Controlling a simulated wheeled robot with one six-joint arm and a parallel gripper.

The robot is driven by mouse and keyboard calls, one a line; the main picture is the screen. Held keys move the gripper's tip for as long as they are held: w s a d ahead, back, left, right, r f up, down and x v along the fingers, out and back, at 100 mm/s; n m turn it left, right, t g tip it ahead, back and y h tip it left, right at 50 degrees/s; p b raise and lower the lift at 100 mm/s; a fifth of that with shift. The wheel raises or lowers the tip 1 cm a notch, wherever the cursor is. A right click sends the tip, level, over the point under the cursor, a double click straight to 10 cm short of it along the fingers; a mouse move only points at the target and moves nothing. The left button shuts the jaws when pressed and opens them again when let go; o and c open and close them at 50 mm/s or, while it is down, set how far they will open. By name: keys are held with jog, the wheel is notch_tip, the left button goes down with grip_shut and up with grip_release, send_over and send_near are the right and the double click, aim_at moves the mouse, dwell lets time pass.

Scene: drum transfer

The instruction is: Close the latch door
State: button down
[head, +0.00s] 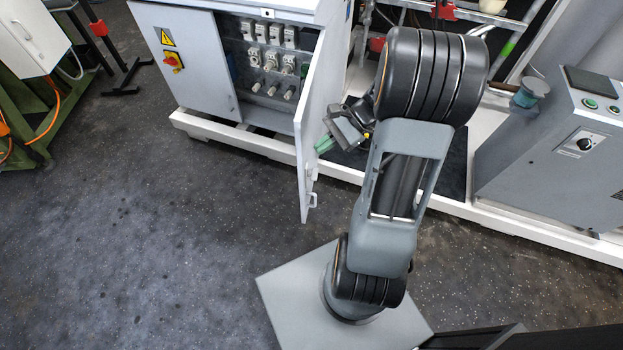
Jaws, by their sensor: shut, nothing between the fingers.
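The latch door (318,105) is a light grey cabinet door that stands wide open, swung out toward me from the right side of the cabinet opening. A small handle or latch piece (312,200) sits low on its free edge. The cabinet (205,62) shows rows of connectors inside. My gripper (324,145) has greenish fingertips and is just right of the door, near its outer face. The fingers are shut and empty. I cannot tell whether they touch the door.
A red and yellow switch (173,61) is on the cabinet's closed left panel. A white base frame (232,134) runs along under the cabinet. A grey control box (555,150) stands at the right. The dark floor (150,220) left of the door is clear.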

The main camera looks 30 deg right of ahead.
jog(key=w+d+f+m+t+y+b, duration=0.1)
jog(key=d+f+m+t+y+b, duration=0.1)
jog(key=d+f+m+t+b, duration=0.5)
jog(key=d+f+m+t+y+b, duration=0.25)
jog(key=d+f, duration=0.25)
jog(key=f, duration=0.6)
jog(key=m, duration=0.1)
send_near(304, 161)
jog(key=shift+h, duration=0.35)
jog(key=x, duration=0.6)
jog(key=shift+w+a+f+b, duration=0.1)
jog(key=shift+w+a+b, duration=0.05)
jog(key=shift+a+b, duration=0.15)
jog(key=shift+w+a, duration=0.3)
jog(key=shift+w+a, duration=0.1)
